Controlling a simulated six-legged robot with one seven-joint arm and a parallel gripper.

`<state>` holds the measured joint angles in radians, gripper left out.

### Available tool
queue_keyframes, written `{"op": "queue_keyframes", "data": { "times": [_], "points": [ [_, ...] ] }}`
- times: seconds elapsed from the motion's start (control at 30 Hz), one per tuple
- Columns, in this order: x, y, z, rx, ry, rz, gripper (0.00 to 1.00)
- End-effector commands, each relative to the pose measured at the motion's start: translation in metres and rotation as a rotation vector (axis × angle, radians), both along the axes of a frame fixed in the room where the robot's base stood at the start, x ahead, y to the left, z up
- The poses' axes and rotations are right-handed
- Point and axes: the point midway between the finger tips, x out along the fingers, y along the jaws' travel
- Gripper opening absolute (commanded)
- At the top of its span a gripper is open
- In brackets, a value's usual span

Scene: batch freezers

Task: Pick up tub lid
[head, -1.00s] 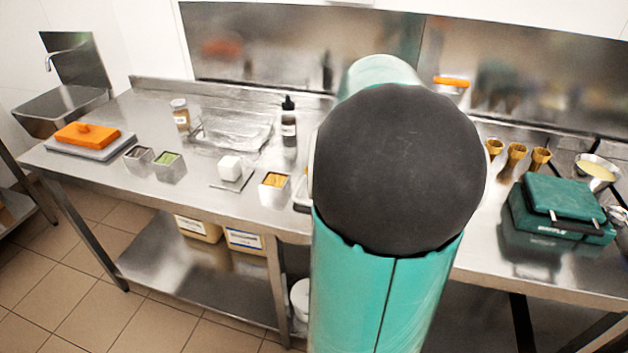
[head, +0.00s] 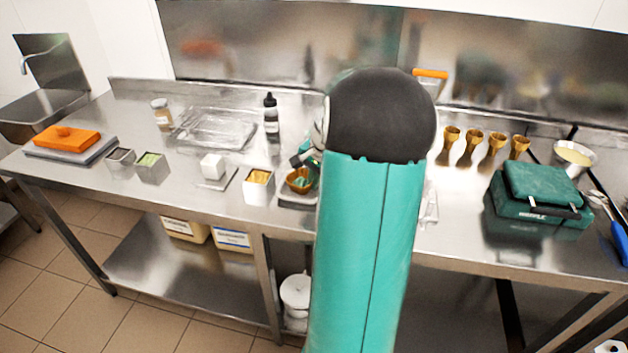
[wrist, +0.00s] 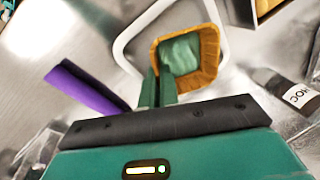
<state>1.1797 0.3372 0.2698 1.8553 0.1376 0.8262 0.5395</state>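I cannot pick out the tub lid for certain. In the wrist view, my gripper (wrist: 158,84) has its two teal fingers close together, one on each side of the near wall of a brown waffle-like bowl (wrist: 208,60) with a green lump inside. A white rounded frame (wrist: 124,48) shows around and below the bowl. In the head view, the bowl (head: 296,187) is just above a small pale tray (head: 297,202). My arm hides much of the gripper there. Lidded tubs (head: 233,239) stand on the lower shelf.
Left of the bowl are a tub of yellow contents (head: 258,187), a white block (head: 212,167) and a dark-capped bottle (head: 271,118). Several cones (head: 472,147) and a green case (head: 540,195) stand right. A purple bar (wrist: 85,88) lies beside the bowl. Bare steel counter shows between things.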

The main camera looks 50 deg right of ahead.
Motion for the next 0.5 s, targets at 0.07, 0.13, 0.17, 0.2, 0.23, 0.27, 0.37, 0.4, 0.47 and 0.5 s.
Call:
{"op": "queue_keyframes", "data": {
  "times": [0.07,0.13,0.17,0.2,0.23,0.27,0.37,0.4,0.47,0.5],
  "points": [
    [0.0,0.0001,-0.001,0.0,0.0,0.0,0.0],
    [-0.0001,0.0,-0.0031,0.0,0.0,0.0,0.0],
    [-0.0002,-0.0001,-0.0035,0.0,0.0,0.0,0.05],
    [-0.0003,-0.0002,-0.0032,0.0,0.0,0.0,0.12],
    [-0.0003,-0.0002,-0.0032,0.0,0.0,0.0,0.12],
    [-0.0003,-0.0001,-0.0032,0.0,0.0,0.0,0.12],
    [-0.0003,-0.0001,-0.0032,0.0,0.0,0.0,0.12],
    [-0.0003,0.0,-0.0031,0.0,0.0,0.0,0.12],
    [-0.0002,0.0,-0.0028,0.0,0.0,0.0,0.12],
    [-0.0003,-0.0001,-0.002,0.0,0.0,0.0,0.12]
  ]
}}
